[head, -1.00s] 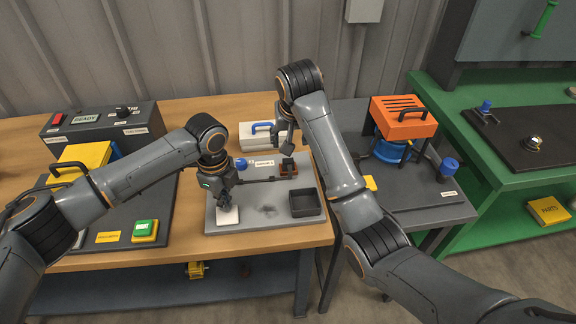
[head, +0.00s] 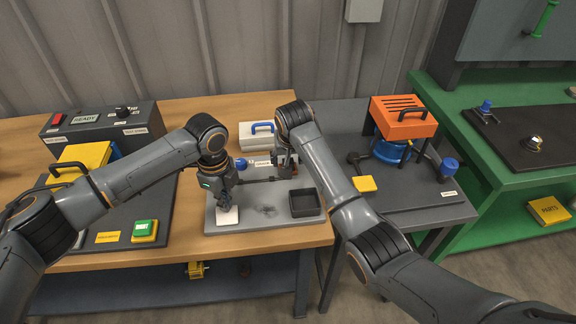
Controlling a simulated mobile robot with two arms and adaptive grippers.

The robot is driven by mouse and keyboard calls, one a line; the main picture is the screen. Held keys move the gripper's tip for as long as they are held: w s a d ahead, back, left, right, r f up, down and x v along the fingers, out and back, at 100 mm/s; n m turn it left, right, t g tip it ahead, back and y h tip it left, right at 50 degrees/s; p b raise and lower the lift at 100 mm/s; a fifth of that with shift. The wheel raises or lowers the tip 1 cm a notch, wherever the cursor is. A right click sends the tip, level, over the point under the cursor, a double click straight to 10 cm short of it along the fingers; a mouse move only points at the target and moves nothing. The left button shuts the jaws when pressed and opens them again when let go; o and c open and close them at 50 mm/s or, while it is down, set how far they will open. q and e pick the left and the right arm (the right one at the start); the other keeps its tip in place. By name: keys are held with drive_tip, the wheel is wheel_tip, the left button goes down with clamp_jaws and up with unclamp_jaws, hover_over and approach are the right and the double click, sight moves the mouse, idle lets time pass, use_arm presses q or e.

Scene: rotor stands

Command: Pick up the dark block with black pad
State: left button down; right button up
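My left gripper (head: 225,203) points down just above a white square pad (head: 228,216) at the front left of the grey board (head: 262,222). Its finger opening is too small to tell. My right gripper (head: 285,165) is at the back right of the same board, partly covered by my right arm. Whether it holds anything cannot be seen. I cannot clearly pick out the dark block with the black pad; the spot around the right gripper is mostly hidden. A thin dark rod (head: 258,180) lies level between the two grippers.
A dark open tray (head: 305,214) sits at the board's front right. A blue ball (head: 240,163) and a white case with a blue handle (head: 256,140) are behind. A yellow-and-grey station stands left, and an orange-topped unit (head: 403,117) stands on the right table.

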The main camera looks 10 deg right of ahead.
clamp_jaws()
drive_tip(key=shift+r, duration=0.15)
wheel_tip(320, 180, up, 10)
idle(0.5)
